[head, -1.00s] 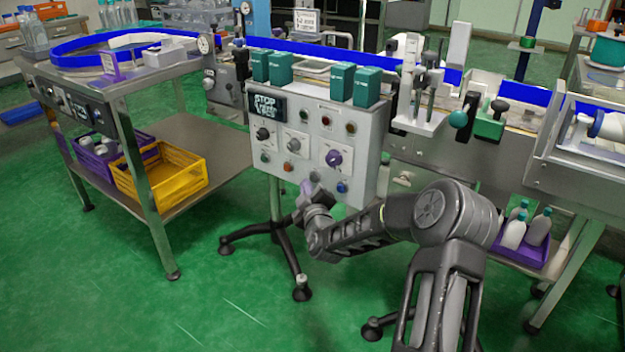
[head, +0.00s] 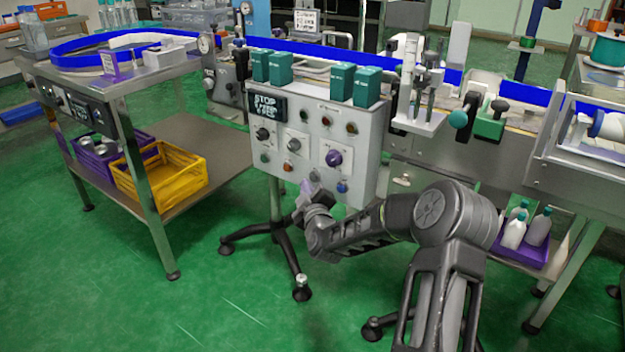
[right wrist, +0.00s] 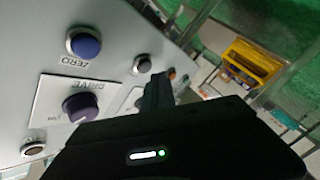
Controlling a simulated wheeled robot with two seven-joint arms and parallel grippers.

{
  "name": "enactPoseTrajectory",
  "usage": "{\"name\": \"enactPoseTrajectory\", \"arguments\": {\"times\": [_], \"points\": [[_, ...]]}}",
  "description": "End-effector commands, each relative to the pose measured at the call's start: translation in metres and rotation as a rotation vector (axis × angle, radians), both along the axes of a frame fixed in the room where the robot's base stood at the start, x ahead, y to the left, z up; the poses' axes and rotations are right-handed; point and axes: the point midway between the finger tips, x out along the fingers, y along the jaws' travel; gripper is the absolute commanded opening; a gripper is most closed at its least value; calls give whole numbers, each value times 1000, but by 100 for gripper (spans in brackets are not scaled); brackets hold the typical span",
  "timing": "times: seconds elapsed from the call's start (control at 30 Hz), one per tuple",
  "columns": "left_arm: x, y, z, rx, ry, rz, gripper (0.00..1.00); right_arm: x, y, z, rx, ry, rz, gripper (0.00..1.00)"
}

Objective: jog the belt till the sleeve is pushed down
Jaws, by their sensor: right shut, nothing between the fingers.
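The white control box (head: 360,130) stands on a black-footed stand in front of the belt line. Its display (head: 266,107) starts with "STOP". The purple knob (head: 333,158) sits on a plate that reads DRIVE in the right wrist view (right wrist: 80,108). The blue button (head: 342,187) is labelled ZERO there. My right gripper (head: 307,190) is shut and empty, low in front of the box. In the right wrist view its fingers (right wrist: 158,88) are close to a small dark button (right wrist: 142,64); I cannot tell whether they touch. My left gripper is out of view. I cannot make out the sleeve.
The belt line with a blue rail (head: 310,50) runs behind the box. Green boxes (head: 367,86) stand along the box's top. A steel table (head: 130,76) at left holds a yellow crate (head: 180,180) on its lower shelf.

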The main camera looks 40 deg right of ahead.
Motion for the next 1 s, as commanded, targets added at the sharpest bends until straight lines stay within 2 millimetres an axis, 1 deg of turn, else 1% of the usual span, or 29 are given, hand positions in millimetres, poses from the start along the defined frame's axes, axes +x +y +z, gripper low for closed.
{"name": "enactPoseTrajectory", "arguments": {"times": [0.23, 0.5, 1.0], "points": [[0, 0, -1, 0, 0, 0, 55, 0, -1, 0, 0, 0, 0, 0], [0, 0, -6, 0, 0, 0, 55, 3, -7, 0, 0, -1, 1, 0], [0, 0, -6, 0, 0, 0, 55, 3, -9, 0, 0, 0, 0, 0]]}}
